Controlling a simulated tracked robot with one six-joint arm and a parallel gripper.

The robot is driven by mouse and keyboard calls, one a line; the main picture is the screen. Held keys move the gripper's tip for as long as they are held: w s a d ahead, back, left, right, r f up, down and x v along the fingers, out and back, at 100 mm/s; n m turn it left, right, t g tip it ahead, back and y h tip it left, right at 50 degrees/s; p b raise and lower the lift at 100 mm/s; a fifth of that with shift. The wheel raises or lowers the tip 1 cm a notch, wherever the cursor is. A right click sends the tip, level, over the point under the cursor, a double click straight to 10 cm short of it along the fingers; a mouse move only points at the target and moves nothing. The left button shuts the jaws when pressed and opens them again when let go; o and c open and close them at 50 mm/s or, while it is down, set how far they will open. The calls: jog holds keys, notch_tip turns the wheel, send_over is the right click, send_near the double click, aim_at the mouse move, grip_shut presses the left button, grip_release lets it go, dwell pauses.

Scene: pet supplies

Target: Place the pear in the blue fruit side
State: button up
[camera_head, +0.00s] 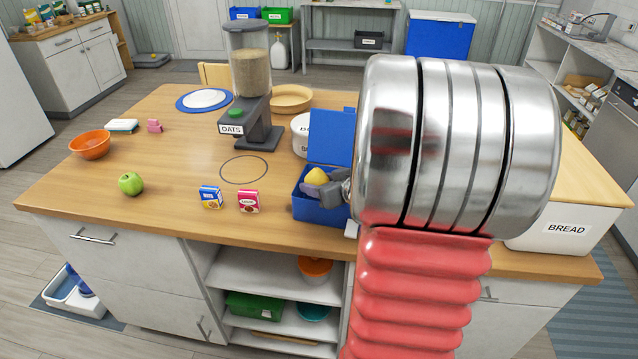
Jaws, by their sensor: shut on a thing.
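The pear (317,176) is yellow and shows at the opening of a blue box (318,212) on the wooden table. The box's blue lid (332,136) stands open at the back. My gripper (326,186) reaches in from the right and is shut on the pear, at about the height of the box rim. My large metal and red arm hides the right part of the box and most of the gripper. I cannot tell whether the pear touches the box floor, nor how the inside is divided.
Two small cartons, blue-yellow (210,197) and pink (249,201), stand left of the box. A green apple (131,183) and an orange bowl (90,144) are farther left. An oats dispenser (250,85) stands behind. A bread box (566,225) is at right. The table's left-middle is clear.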

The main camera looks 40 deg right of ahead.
jog(key=shift+f, duration=0.3)
jog(key=o, duration=1.2)
jog(key=shift+c, duration=0.2)
jog(key=shift+r, duration=0.1)
jog(key=shift+r, duration=0.6)
jog(key=v, duration=1.2)
jog(key=shift+f, duration=0.1)
